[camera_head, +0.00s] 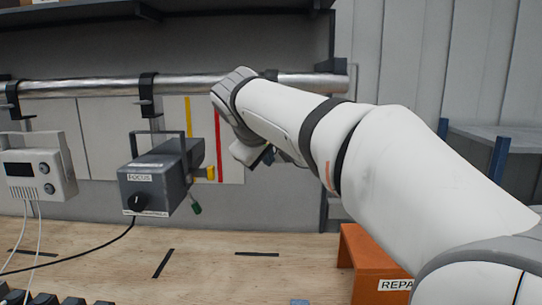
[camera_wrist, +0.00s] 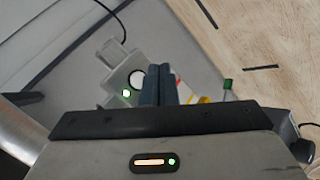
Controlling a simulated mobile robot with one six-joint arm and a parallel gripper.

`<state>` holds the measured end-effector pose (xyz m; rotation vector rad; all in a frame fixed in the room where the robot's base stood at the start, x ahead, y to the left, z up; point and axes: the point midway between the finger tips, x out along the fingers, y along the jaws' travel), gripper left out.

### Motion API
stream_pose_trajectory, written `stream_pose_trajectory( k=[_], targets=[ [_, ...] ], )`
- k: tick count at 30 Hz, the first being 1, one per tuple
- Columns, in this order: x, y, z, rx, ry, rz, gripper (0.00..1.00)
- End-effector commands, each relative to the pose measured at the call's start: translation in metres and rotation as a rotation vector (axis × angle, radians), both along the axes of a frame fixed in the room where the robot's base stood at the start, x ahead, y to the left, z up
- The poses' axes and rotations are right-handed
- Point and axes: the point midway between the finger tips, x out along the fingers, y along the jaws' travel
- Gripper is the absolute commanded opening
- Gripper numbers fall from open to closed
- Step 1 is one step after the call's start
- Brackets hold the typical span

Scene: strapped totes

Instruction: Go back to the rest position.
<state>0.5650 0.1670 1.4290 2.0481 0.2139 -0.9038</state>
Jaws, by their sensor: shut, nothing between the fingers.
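My gripper (camera_wrist: 158,84) is shut and empty; its two dark fingers lie together in the wrist view. In the head view my arm reaches from the lower right up to the metal pipe, and its wrist bends down in front of the wall. The fingers are mostly hidden there. A dark grey box labelled FOCUS (camera_head: 150,190), with a handle and a black knob, is left of my wrist, apart from it. In the wrist view a grey device (camera_wrist: 122,75) with a white disc lies behind the fingers, which partly cover it.
A pale box with a dark display (camera_head: 36,178) is at the far left. The metal pipe (camera_head: 205,83) runs along the wall below a shelf. An orange box labelled REPA (camera_head: 362,262) stands under my arm. The wooden bench (camera_head: 215,265) is mostly clear, with dark tape marks.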

Motion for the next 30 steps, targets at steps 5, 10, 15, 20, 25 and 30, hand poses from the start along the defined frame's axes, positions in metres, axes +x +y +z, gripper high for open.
stream_pose_trajectory(
  k=[5, 10, 15, 20, 25, 30],
  targets=[
    [-0.018, 0.001, -0.002, 0.000, -0.002, 0.002, 0.00],
    [-0.023, 0.001, -0.001, -0.001, -0.001, 0.000, 0.00],
    [-0.022, 0.001, -0.001, -0.001, -0.001, 0.000, 0.00],
    [-0.026, -0.009, -0.008, 0.011, 0.015, -0.015, 0.00],
    [-0.059, -0.061, -0.061, 0.105, 0.117, -0.119, 0.00],
    [-0.123, -0.118, -0.139, 0.267, 0.245, -0.291, 0.00]
  ],
)
